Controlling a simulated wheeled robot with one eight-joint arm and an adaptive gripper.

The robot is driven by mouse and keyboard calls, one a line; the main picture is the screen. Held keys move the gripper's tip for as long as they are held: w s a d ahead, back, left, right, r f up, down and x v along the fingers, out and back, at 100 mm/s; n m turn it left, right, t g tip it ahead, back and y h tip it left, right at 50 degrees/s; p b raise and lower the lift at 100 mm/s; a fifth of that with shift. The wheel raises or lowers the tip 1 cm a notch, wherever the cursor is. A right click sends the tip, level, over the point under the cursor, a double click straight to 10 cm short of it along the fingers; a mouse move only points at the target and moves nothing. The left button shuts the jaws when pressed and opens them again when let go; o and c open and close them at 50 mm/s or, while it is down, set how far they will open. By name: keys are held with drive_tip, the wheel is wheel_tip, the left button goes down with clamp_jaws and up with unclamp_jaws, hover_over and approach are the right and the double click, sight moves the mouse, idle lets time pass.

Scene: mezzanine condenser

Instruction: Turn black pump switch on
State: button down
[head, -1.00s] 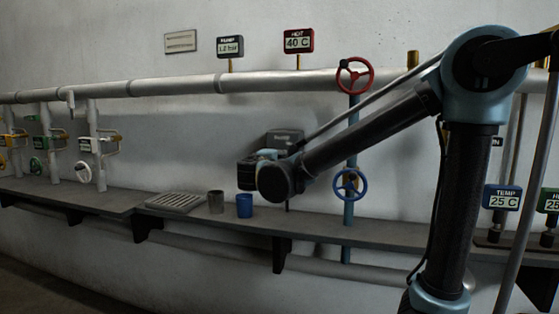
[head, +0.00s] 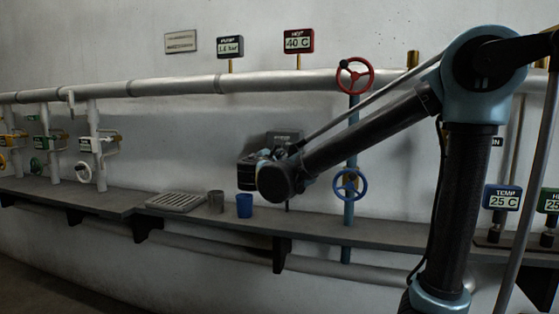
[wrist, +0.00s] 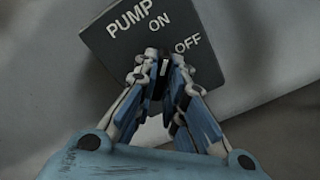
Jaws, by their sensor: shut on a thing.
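The grey pump box (wrist: 205,30) fills the top of the wrist view, with the words PUMP, ON and OFF on its face. It also shows in the head view (head: 286,137), on the wall behind my arm. My gripper (wrist: 163,58) is at the lower part of its face, its fingers close together around a small dark piece, the black pump switch (wrist: 158,62). The fingers hide most of the switch, so I cannot tell its exact position. In the head view, my gripper (head: 262,158) is in front of the box.
A blue cup (head: 244,206), a grey cup (head: 216,202) and a slatted tray (head: 177,202) stand on the shelf left of my arm. A red handwheel (head: 355,75) and a blue handwheel (head: 350,185) are close to my forearm.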

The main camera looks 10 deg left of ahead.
drive_tip(key=shift+f+n, duration=0.15)
drive_tip(key=shift+n, duration=1.15)
drive_tip(key=shift+d, duration=0.1)
drive_tip(key=c, duration=1.7)
unclamp_jaws()
drive_tip(key=shift+o, duration=0.2)
drive_tip(key=shift+s, duration=0.1)
drive_tip(key=s+a, duration=0.1)
drive_tip(key=s, duration=1)
drive_tip(key=shift+s, duration=0.35)
